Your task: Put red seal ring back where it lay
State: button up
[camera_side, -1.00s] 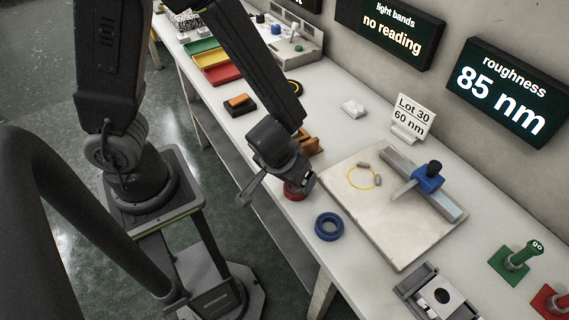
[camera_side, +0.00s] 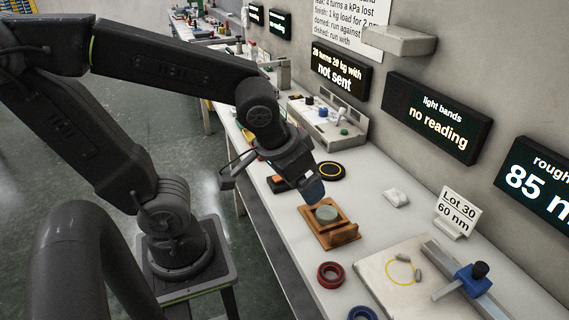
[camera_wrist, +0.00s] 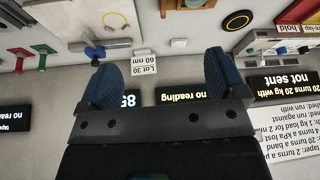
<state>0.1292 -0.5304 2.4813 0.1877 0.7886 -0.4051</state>
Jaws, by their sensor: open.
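The red seal ring (camera_side: 330,275) lies flat on the white bench in the side view, beside the blue ring (camera_side: 362,313) and left of the pale plate (camera_side: 375,270). It does not show in the wrist view. My gripper (camera_side: 312,191) is in the air above and behind the ring, by the wooden stand (camera_side: 345,237) that bears a grey-green disc (camera_side: 326,213). In the wrist view my gripper (camera_wrist: 163,78) has its two blue fingertips wide apart with nothing between them.
A black disc with a yellow ring (camera_side: 331,170) lies beyond the stand. A white lump (camera_side: 396,197) and the Lot 30 card (camera_side: 456,212) stand towards the wall. A blue clamp on a rail (camera_side: 472,280) crosses the plate. Bare bench surrounds the red ring.

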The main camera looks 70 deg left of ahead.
jog(key=s+r, duration=0.1)
jog(key=r+m, duration=0.1)
jog(key=s+r+m+h, duration=0.1)
jog(key=r, duration=0.1)
jog(key=shift+s+a+t, duration=0.3)
jog(key=shift+s, duration=0.05)
